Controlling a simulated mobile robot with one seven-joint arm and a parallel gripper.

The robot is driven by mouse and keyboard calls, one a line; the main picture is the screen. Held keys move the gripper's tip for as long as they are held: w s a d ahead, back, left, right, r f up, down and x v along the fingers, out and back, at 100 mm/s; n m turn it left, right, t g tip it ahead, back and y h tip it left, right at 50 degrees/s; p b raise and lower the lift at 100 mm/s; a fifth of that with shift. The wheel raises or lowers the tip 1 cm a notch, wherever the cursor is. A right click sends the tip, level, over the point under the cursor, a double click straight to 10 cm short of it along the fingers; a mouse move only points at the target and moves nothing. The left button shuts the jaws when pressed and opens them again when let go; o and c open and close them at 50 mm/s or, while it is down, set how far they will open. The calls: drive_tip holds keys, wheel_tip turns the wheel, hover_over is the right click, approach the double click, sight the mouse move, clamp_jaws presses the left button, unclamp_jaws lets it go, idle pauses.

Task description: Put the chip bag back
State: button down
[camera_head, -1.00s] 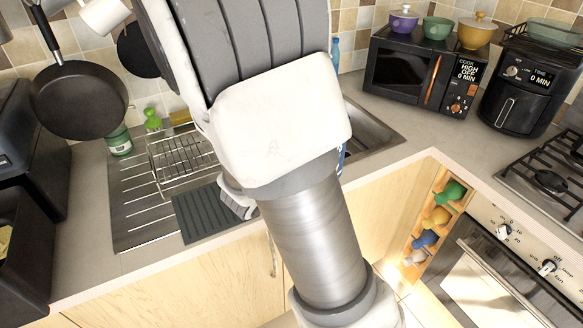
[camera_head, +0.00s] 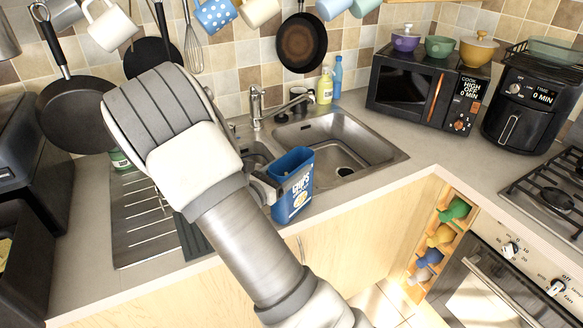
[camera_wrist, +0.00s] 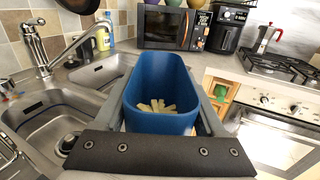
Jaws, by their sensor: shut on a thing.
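The chip bag (camera_head: 293,190) is a blue, open-topped container with white lettering and a yellow mark on its front. It is upright in the head view, in front of the sink's near edge. My gripper (camera_head: 268,186) is shut on it from the left side. In the wrist view the blue chip bag (camera_wrist: 160,88) sits between the two fingers of my gripper (camera_wrist: 162,112), its open top facing the camera. Several pale chips (camera_wrist: 156,106) lie inside at the bottom. My arm hides part of the counter and drainer.
The steel sink (camera_head: 375,150) lies behind the bag, with a tap (camera_head: 256,105) at its back. A microwave (camera_head: 420,88) and an air fryer (camera_head: 525,115) stand at the right. Mugs and pans (camera_head: 301,42) hang on the wall.

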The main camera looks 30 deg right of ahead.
drive_tip(key=shift+f, duration=0.15)
drive_tip(key=shift+f, duration=0.15)
unclamp_jaws()
drive_tip(key=shift+r, duration=0.35)
drive_tip(key=v, duration=1.2)
drive_tip(key=shift+s+a+f, duration=0.1)
